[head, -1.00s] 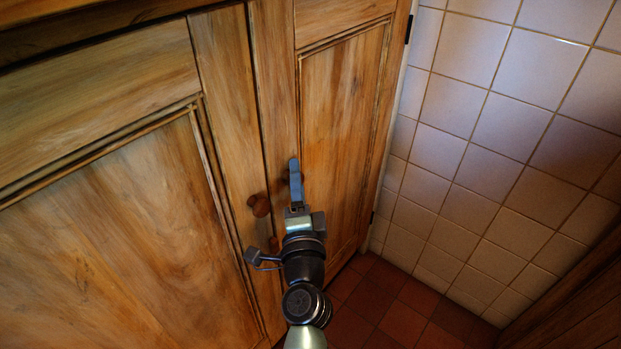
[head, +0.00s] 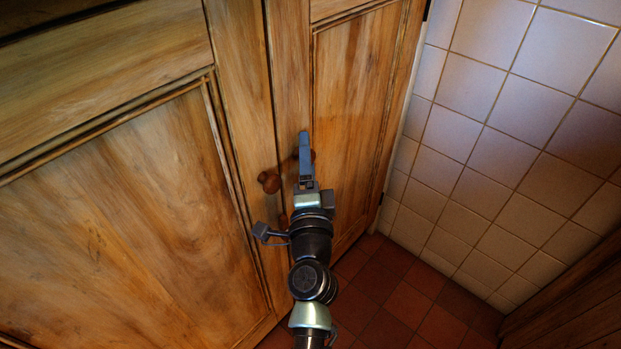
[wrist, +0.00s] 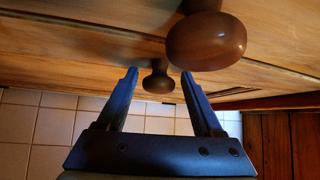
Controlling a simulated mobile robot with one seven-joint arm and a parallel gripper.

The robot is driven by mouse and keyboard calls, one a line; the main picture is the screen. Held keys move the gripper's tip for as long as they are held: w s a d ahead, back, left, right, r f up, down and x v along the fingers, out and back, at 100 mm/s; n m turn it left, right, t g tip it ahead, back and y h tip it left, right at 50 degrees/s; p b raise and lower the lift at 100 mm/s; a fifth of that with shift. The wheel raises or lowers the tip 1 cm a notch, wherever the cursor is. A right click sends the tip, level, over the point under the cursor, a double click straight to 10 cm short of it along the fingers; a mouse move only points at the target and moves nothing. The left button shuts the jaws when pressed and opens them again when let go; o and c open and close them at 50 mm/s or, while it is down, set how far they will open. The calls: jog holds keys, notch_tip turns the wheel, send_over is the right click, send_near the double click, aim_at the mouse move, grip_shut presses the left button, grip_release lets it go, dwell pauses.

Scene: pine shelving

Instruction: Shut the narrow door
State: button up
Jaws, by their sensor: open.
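The narrow door (head: 350,110) is the right-hand pine panel door, hinged beside the tiled wall. It looks flush or nearly flush with the wide door (head: 110,190); I cannot tell if a small gap remains. The narrow door's round wooden knob (head: 313,156) is mostly hidden behind my gripper (head: 305,140) in the head view. In the wrist view this knob (wrist: 158,80) shows between my gripper's open fingers (wrist: 160,78), beyond their tips, with no clear contact. The wide door's knob (head: 268,181) is just left of my gripper and looms large in the wrist view (wrist: 206,42).
A white tiled wall (head: 500,150) stands close on the right. Red floor tiles (head: 400,305) lie below, with free room there. A dark wooden panel (head: 575,305) is at the lower right.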

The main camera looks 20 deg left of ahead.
jog(key=b+v, duration=0.2)
jog(key=v, duration=1)
jog(key=shift+s+d, duration=0.15)
jog(key=shift+s, duration=0.15)
jog(key=shift+f, duration=0.15)
